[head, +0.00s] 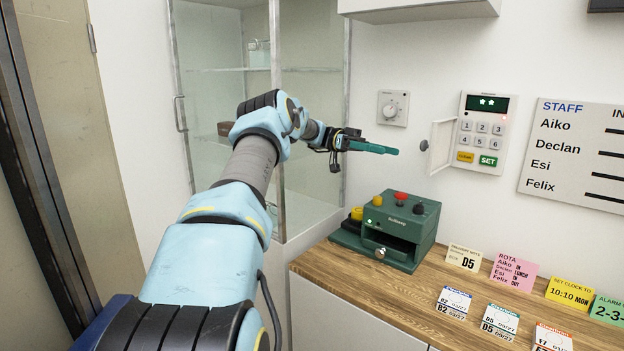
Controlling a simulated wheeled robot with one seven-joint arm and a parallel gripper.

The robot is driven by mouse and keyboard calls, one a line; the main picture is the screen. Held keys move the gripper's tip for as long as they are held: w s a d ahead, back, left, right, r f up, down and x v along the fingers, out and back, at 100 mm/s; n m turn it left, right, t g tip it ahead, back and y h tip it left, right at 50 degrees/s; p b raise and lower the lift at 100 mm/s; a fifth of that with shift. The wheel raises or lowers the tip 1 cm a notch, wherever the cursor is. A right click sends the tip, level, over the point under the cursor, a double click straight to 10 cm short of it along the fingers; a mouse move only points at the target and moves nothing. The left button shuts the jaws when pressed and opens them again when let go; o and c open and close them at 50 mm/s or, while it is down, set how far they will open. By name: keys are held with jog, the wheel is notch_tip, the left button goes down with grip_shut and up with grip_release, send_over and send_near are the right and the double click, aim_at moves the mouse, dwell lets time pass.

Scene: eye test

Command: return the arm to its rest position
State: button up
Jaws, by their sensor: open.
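My arm (205,240) reaches from the bottom of the head view up and to the right, in front of the glass cabinet. My gripper (395,150) is at its end, with teal fingers pointing right toward the wall keypad. It is open and nothing shows between its fingers. The fingers overlap in this view, so the gap between them is hard to see. The gripper is in the air, above and left of the green machine and just left of the keypad's small open door (441,146).
A keypad (481,133) and a dial (393,108) are on the wall. A green machine (405,226) with coloured knobs stands on the wooden counter (350,279), beside several note cards. A glass cabinet (307,140) stands behind my arm. A staff board (575,150) hangs at right.

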jog(key=w+d+r+n+t+h, duration=0.65)
jog(key=w+r+n+t, duration=0.2)
jog(key=t, duration=0.75)
jog(key=a+f+n+t+y, duration=0.4)
jog(key=a+n+y, duration=0.1)
jog(key=a+y, duration=0.15)
jog(key=a+f+n+t+y, duration=0.4)
jog(key=a+f+n+y, duration=0.15)
jog(key=a, duration=0.25)
jog(key=s+a+f+n+g+y, duration=0.25)
jog(key=s+a+f+y, duration=0.4)
jog(key=s+a, duration=0.55)
jog(key=s+a+f+g, duration=0.1)
jog(key=s+f+g, duration=0.1)
jog(key=s, duration=0.5)
jog(key=s+a+f+n+g, duration=0.1)
jog(key=s+a+f+g, duration=0.1)
jog(key=s, duration=0.5)
jog(key=s+a+f+n+g, duration=0.1)
jog(key=s+f+g, duration=0.1)
jog(key=s, duration=0.6)
jog(key=shift+a+f+g, duration=0.25)
jog(key=shift+g, duration=0.2)
